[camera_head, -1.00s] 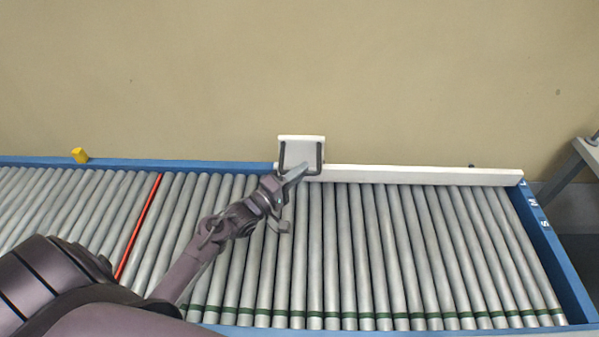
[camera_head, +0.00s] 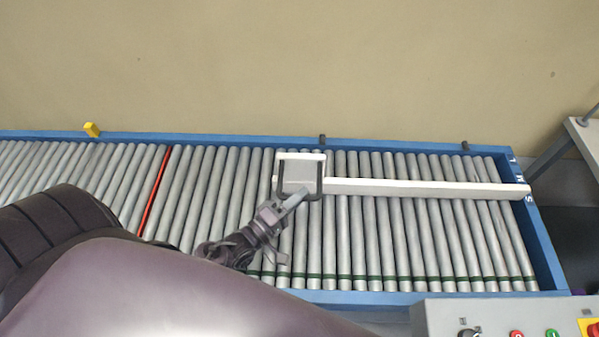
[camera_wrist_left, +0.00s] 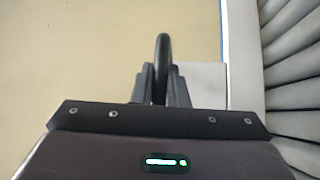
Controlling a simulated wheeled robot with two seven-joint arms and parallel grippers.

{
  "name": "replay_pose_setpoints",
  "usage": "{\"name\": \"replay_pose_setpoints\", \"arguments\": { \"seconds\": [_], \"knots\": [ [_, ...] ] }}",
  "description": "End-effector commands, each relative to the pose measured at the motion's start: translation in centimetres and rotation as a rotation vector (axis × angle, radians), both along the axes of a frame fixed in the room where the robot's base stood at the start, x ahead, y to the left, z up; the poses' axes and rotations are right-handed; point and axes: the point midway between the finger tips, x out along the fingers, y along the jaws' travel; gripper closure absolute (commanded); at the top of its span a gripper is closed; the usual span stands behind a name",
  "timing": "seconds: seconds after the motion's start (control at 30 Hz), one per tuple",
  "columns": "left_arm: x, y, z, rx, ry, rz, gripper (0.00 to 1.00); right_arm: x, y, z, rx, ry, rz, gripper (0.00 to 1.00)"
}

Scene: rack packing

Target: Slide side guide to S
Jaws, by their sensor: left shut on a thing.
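The side guide (camera_head: 420,188) is a long white bar lying across the rollers, with a white plate and a dark handle at its left end. Its right end is at the blue end rail, beside the letter S (camera_head: 529,199) and just nearer than the M (camera_head: 519,180). My left gripper (camera_head: 300,193) is shut on the guide's handle. In the left wrist view the dark handle (camera_wrist_left: 162,60) stands between the fingers (camera_wrist_left: 161,88), with part of the white plate (camera_wrist_left: 203,82) to the right. My right gripper does not show.
The roller conveyor (camera_head: 400,240) has blue rails, a red roller (camera_head: 155,192) and a green line near the front. A yellow block (camera_head: 91,129) is on the far rail. A grey control box (camera_head: 505,318) stands at the front right. The rollers in front of the guide are clear.

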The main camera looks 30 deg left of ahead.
Motion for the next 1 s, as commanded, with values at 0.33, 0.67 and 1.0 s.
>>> {"name": "replay_pose_setpoints", "arguments": {
  "seconds": [0.33,0.67,1.0],
  "knots": [
    [-1.20,-0.68,-0.16,-0.002,0.003,-0.004,1.00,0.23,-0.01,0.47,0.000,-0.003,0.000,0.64],
    [-1.18,-0.65,-0.19,-0.002,0.004,-0.004,0.66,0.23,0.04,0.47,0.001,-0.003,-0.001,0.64],
    [-1.40,-0.43,-0.20,0.000,0.001,-0.002,0.65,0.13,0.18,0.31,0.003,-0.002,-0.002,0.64]
  ]
}}
